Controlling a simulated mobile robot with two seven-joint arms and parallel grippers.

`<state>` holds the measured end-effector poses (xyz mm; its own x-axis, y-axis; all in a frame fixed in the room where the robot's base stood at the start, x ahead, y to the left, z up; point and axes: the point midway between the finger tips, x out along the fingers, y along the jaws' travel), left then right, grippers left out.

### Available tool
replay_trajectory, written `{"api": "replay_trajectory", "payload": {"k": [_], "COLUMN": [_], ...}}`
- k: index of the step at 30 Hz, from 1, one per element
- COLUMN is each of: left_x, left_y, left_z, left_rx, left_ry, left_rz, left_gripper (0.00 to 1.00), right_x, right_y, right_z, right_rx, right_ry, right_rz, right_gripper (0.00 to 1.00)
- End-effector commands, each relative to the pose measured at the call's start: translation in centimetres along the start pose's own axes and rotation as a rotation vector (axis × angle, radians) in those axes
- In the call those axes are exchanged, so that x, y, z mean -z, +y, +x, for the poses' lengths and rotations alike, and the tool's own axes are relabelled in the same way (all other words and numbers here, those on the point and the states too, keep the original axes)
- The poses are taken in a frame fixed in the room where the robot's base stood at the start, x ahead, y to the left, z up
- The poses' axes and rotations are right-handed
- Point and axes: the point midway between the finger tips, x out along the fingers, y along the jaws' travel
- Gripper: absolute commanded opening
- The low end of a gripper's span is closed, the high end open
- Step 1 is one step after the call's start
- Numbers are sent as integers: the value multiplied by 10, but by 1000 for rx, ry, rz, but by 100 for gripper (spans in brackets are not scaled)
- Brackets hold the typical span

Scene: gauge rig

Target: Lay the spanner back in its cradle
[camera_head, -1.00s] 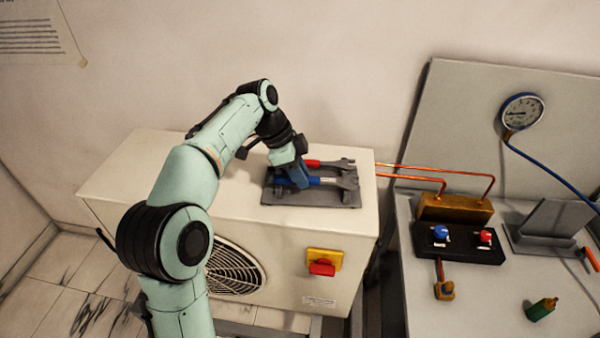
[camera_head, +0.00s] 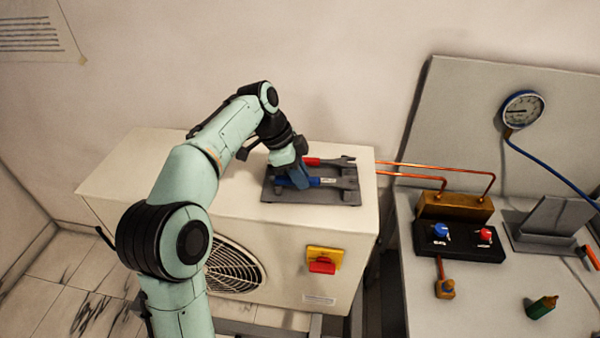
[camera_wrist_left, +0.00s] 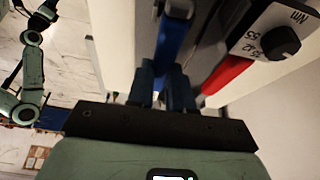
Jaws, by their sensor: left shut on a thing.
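The spanner with the blue handle (camera_head: 326,182) lies along the near side of the dark grey cradle (camera_head: 340,198), jaw end to the right. My left gripper (camera_head: 299,182) is shut on its handle from above. In the left wrist view the blue handle (camera_wrist_left: 172,42) runs between my left fingers (camera_wrist_left: 168,88). The spanner is at or very close to the cradle; I cannot tell whether it rests fully in it. My fingers hide part of the handle. My right gripper is not in view.
A red-handled spanner (camera_head: 313,161) lies just behind, close to my fingers. The cradle is on a cream cabinet (camera_head: 150,180) with a red switch (camera_head: 322,265). To the right, copper pipes (camera_head: 420,172) lead to a bench with a valve block (camera_head: 455,208) and gauge (camera_head: 522,109).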

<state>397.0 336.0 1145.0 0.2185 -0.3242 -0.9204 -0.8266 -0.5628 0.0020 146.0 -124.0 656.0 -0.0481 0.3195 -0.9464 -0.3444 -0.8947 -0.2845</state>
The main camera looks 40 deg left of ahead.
Motion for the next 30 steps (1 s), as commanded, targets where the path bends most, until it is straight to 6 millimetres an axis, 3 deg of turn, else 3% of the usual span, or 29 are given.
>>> {"api": "replay_trajectory", "payload": {"k": [16, 17, 18, 19, 20, 30], "left_x": [-2, -2, -2, -2, -2, -2], "left_y": [0, 0, 0, 0, 0, 0], "left_z": [5, 5, 5, 5, 5, 2], "left_rx": [1, 1, 1, 1, 1, 1], "left_ry": [1, 1, 1, 1, 1, 0], "left_rz": [1, 1, 1, 1, 0, 0], "left_gripper": [0, 24, 37, 47, 50, 50], "right_x": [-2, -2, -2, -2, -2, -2], "right_y": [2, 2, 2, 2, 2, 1], "right_z": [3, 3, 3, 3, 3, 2], "right_rx": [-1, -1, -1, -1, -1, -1], "right_ry": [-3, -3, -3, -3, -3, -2], "right_rz": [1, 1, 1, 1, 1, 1], "right_gripper": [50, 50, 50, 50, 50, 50]}}
